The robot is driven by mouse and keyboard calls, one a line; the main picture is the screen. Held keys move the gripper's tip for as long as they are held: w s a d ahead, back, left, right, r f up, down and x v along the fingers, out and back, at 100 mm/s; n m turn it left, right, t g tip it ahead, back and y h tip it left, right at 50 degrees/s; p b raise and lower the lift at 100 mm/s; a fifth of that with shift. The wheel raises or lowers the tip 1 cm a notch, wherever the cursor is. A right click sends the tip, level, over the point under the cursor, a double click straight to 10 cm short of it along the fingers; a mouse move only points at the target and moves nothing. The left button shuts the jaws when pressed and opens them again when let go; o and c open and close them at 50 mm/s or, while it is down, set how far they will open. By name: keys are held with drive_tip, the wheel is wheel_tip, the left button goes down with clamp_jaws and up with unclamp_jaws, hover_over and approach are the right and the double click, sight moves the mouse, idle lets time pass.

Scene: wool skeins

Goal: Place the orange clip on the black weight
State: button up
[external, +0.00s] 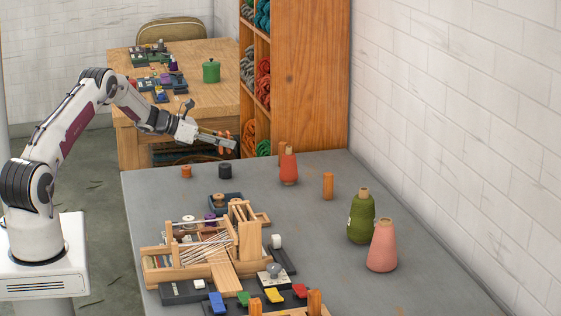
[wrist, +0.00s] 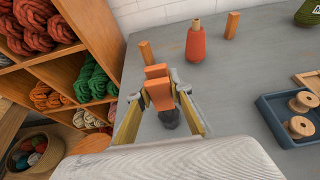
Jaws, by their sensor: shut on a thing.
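The orange clip (wrist: 158,88) is between the fingertips of my gripper (wrist: 160,98) in the wrist view; the gripper is shut on it. In the external view my gripper (external: 232,143) is raised above the far left part of the grey table, and only bits of orange show at its fingers. The black weight (external: 225,171) is a short dark cylinder standing on the table below my gripper. In the wrist view the weight (wrist: 168,118) is partly hidden behind the clip and fingers. The clip looks apart from it, though the gap is hard to judge.
A small orange cylinder (external: 186,172) stands left of the weight. An orange-red cone (external: 289,168) and orange blocks (external: 328,186) stand to the right. A wooden loom (external: 205,250) and a blue tray (wrist: 276,122) with spools are nearer the front. A yarn shelf (external: 300,75) rises behind.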

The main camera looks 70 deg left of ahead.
sight(220, 150)
drive_tip(key=shift+f, duration=1.85)
drive_tip(key=shift+f, duration=0.15)
drive_tip(key=o, duration=0.9)
drive_tip(key=shift+v, duration=1)
drive_tip(key=v, duration=1)
